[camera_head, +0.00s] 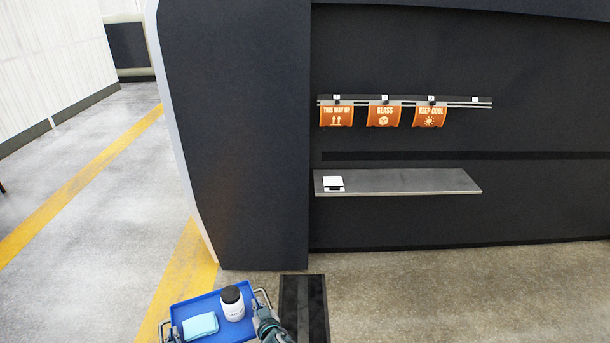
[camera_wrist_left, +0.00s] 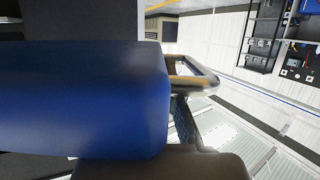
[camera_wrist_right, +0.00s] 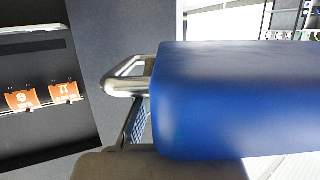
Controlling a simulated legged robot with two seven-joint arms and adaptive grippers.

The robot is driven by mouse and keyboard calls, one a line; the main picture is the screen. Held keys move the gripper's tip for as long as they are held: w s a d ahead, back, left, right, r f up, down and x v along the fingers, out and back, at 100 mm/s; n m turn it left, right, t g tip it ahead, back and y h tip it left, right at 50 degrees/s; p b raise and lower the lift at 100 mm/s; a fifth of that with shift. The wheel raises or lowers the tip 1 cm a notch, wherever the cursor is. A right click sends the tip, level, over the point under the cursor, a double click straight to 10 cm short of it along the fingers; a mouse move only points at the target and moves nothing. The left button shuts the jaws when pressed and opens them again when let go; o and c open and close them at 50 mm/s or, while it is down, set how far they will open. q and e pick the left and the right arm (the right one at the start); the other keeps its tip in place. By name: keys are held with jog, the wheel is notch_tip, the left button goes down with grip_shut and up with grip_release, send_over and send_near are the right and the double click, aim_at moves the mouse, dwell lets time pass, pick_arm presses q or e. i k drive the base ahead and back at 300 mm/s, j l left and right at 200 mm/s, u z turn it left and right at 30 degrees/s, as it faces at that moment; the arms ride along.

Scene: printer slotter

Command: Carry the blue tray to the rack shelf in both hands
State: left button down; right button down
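The blue tray (camera_head: 205,301) is at the bottom left of the head view, roughly level, with a metal handle at each end. On it stand a white bottle with a black lid (camera_head: 232,303) and a light blue block (camera_head: 201,325). My right gripper (camera_head: 270,326) is shut on the tray's right handle (camera_wrist_right: 128,82). My left gripper (camera_wrist_left: 188,125) is at the left handle (camera_wrist_left: 200,78) and appears shut on it; the head view barely shows it. The grey rack shelf (camera_head: 410,181) is to the right of the tray, farther away.
A small white item (camera_head: 333,184) lies at the shelf's left end; the rest of the shelf is bare. Orange signs (camera_head: 383,116) hang from a rail above it. A dark panel (camera_head: 240,140) stands left of the shelf. The floor before the shelf is clear.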

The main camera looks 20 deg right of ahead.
aim_at(424, 182)
jog(key=i+l+z, duration=0.15)
jog(key=l+z, duration=0.25)
jog(key=i+l+z, duration=0.2)
jog(key=l+z, duration=0.2)
jog(key=i+l, duration=0.45)
jog(key=l, duration=0.15)
jog(key=i+l, duration=0.95)
jog(key=l, duration=0.25)
jog(key=i+l, duration=0.45)
jog(key=l, duration=0.15)
jog(key=i+l, duration=0.5)
jog(key=l, duration=0.1)
